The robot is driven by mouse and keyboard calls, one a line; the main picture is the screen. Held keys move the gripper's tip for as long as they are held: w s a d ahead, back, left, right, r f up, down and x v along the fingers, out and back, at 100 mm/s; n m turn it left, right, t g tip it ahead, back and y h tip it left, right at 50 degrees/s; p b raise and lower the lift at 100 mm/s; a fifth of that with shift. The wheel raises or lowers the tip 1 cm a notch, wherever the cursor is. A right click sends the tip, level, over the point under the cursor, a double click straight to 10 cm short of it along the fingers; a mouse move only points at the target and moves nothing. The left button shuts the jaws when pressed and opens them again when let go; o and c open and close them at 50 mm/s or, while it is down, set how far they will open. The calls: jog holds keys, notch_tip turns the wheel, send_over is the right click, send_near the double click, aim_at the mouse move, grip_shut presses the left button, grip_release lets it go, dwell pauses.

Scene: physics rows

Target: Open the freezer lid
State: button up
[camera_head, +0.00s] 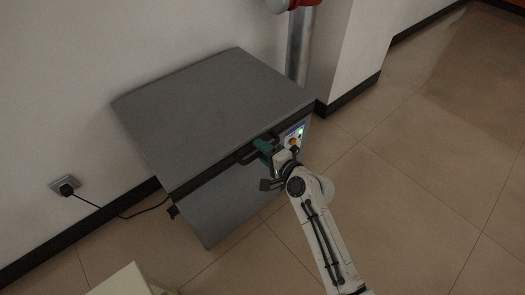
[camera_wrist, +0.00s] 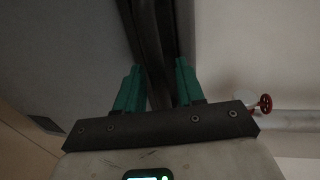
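The grey chest freezer (camera_head: 246,195) stands against the wall. Its flat grey lid (camera_head: 210,110) lies down on the body. A dark handle (camera_head: 250,152) sticks out from the lid's front edge. My gripper (camera_head: 260,147) is at the right part of this handle, with a green finger over it. In the wrist view, the dark handle bar (camera_wrist: 158,75) runs between the two green fingers of my gripper (camera_wrist: 158,82). The fingers stand apart, on either side of the bar. Firm contact on both sides does not show.
A small panel with lit buttons (camera_head: 293,138) is on the freezer front, right of the handle. A wall socket (camera_head: 65,186) with a black cable is at the left. A grey pipe (camera_head: 299,45) rises behind the freezer. The tiled floor (camera_head: 420,170) at right is clear.

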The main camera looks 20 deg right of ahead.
jog(key=shift+c, duration=0.3)
grip_shut()
